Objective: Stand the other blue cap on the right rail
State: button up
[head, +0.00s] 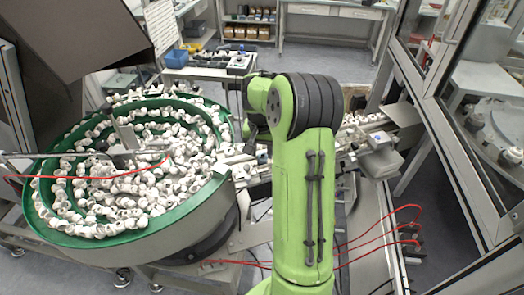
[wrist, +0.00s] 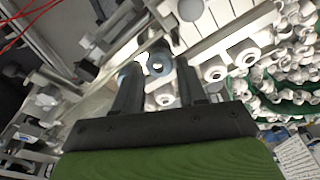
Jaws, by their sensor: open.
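In the wrist view my gripper (wrist: 158,68) is open, with its two dark fingers pointing up the picture. I cannot tell whether the fingers touch the cap. In the head view my green arm hides the gripper and the blue cap. Which rail is the right one is not clear from the wrist view.
A green-rimmed bowl feeder (head: 48,215) full of white caps stands at the left in the head view. White caps (wrist: 247,57) lie near the fingers at right. A rail with white caps (head: 365,119) runs right of my arm. Glazed framing (head: 432,110) bounds the right side.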

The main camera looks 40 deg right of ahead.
notch_tip(320, 180, up, 11)
jog(key=s+a, duration=0.1)
jog(key=s+a+r+n+t+h, duration=0.1)
jog(key=s+a+r+n, duration=0.15)
jog(key=a, duration=0.45)
jog(key=s+a+r+n+t, duration=0.1)
jog(key=s+a+r+n, duration=0.2)
jog(key=a, duration=0.4)
jog(key=s+a+f+n+t+y, duration=0.25)
jog(key=s+a+n, duration=0.25)
jog(key=s+a, duration=0.75)
jog(key=shift+s+d+f+b, duration=0.15)
jog(key=shift+d+f+b, duration=0.15)
jog(key=shift+f+b, duration=0.5)
jog(key=shift+s+d+f+b, duration=0.15)
jog(key=shift+d+f+b, duration=0.1)
jog(key=shift+f+b, duration=0.6)
jog(key=shift+s+d+f+b, duration=0.15)
jog(key=shift+d+f+b, duration=0.15)
jog(key=shift+f+b, duration=0.5)
jog(key=shift+f, duration=0.15)
